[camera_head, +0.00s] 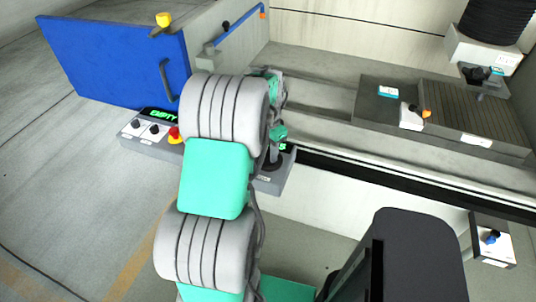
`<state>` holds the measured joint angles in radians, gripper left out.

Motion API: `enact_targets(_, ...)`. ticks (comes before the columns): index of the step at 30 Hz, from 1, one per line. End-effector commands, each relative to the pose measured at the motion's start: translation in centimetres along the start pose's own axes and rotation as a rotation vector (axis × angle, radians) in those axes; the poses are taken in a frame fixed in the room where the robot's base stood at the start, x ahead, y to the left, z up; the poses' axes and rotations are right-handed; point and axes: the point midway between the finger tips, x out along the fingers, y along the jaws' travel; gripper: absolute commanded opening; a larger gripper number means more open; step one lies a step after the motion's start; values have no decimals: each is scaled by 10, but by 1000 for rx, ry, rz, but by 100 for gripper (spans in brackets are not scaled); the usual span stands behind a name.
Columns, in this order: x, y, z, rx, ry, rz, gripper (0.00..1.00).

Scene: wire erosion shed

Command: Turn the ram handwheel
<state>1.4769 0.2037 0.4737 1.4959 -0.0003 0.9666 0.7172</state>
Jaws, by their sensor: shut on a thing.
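My arm reaches over a grey control panel (286,176) on the machine's front. My gripper (274,151) shows only in part at the arm's far end, pointing down at the panel. It is shut on a dark round knob-like part, which I take to be the ram handwheel (272,165). My arm links hide much of the handwheel and the panel's middle. The fingertips' exact contact on the rim is too small to tell.
Left on the panel are two dark knobs (154,129), a red stop button (174,134) and a green "EMPTY" display (159,115). A blue door (115,60) stands open behind. A ridged block (472,115) lies in the tank at right. A small switch box (492,241) is at lower right.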

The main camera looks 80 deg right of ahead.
Motion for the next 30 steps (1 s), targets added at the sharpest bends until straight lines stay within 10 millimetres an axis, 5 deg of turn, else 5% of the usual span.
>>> enact_targets(12,6,2,4,216,-9,8,0)
enact_targets(29,6,2,4,254,-10,9,0)
enact_targets(30,6,2,4,254,-10,9,34)
